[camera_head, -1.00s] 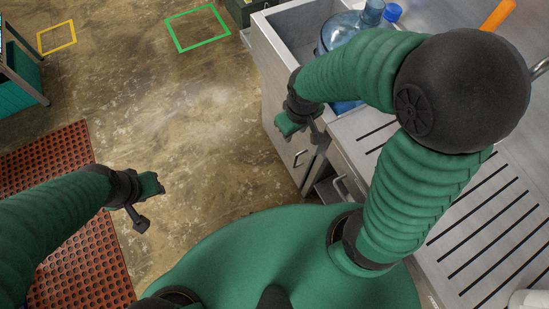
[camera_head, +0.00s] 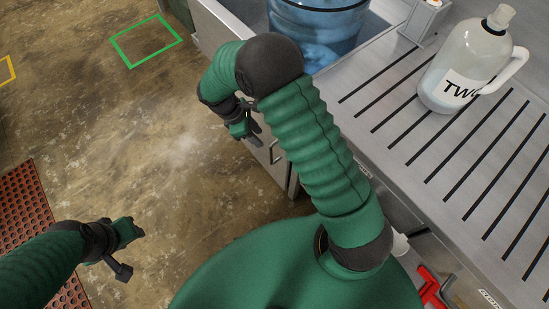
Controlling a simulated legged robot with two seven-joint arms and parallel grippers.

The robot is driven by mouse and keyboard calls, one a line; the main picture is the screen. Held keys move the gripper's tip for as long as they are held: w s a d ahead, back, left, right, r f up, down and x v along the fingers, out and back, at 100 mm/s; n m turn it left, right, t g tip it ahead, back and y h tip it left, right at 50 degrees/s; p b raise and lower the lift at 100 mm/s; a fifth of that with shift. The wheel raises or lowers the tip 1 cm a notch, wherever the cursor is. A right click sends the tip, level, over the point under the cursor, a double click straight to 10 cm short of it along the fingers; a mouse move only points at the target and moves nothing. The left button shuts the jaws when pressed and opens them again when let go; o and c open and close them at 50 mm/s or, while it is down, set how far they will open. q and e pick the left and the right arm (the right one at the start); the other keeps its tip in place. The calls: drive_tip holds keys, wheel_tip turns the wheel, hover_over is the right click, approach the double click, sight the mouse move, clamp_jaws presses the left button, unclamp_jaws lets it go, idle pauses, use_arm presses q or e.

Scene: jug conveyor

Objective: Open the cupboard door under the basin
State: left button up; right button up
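The cupboard door (camera_head: 281,169) is the pale metal front below the basin (camera_head: 221,22). Its bar handle (camera_head: 274,152) shows just right of my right gripper. My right arm covers much of the door, and I cannot tell whether it stands slightly ajar. My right gripper (camera_head: 247,126) hangs in front of the door, close to the handle and seemingly apart from it. Its fingers are small and partly dark, so their opening is unclear. My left gripper (camera_head: 128,250) is over the bare floor at lower left, away from the cupboard, with nothing visible in it.
A blue water jug (camera_head: 318,22) stands in the basin. A clear jug (camera_head: 466,65) with a white handle stands on the slotted steel drainboard (camera_head: 400,110). A red object (camera_head: 430,287) shows below the counter. The floor left of the cupboard is clear, with a green square outline (camera_head: 147,40).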

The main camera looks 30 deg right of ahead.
drive_tip(key=b+x, duration=0.4)
drive_tip(key=x, duration=1.1)
drive_tip(key=shift+a, duration=0.2)
drive_tip(key=shift+s+d+f, duration=0.1)
drive_tip(key=shift+f, duration=0.1)
drive_tip(key=shift+c, duration=1.3)
clamp_jaws()
